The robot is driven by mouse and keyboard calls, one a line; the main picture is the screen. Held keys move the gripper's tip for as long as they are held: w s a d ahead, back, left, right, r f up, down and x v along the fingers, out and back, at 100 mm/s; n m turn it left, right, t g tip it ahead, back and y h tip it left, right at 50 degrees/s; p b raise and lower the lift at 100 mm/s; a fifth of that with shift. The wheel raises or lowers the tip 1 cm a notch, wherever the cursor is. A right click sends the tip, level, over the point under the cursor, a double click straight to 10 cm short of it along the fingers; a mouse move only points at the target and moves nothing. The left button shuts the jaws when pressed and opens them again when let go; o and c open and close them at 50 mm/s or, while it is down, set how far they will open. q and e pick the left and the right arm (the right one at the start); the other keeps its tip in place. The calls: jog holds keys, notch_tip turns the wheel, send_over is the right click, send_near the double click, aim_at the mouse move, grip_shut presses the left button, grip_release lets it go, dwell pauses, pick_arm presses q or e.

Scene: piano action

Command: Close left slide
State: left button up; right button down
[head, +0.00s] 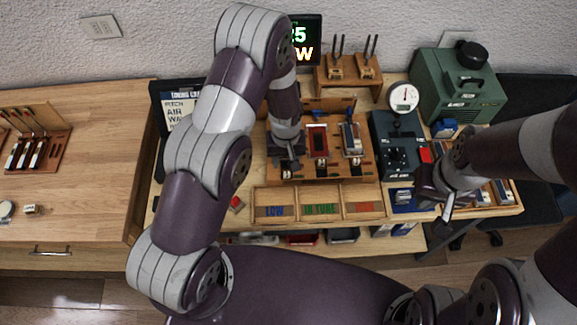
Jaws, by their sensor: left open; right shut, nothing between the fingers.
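A wooden rack (334,174) stands on the bench with upright units side by side. The middle unit (317,140) has a dark red face, and the right unit (351,139) is grey and dark. My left arm reaches down over the rack's left end. My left gripper (287,168) is open there, pointing down at the leftmost position. The gripper and wrist hide most of the left slide, so I cannot tell how far open it is or whether I touch it. My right gripper (446,211) is shut and empty, at the bench's front right.
A shallow tray with blue, green and red strips (318,210) lies in front of the rack. A dark control box with a red button (397,155), a dial gauge (404,97) and a green machine (457,88) stand right. A screen (304,40) is behind.

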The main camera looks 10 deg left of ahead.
aim_at(287, 172)
pick_arm(q)
notch_tip(287, 172, down, 5)
jog(key=shift+d+p, duration=0.1)
jog(key=shift+p, duration=0.55)
jog(key=shift+f, duration=0.65)
grip_shut()
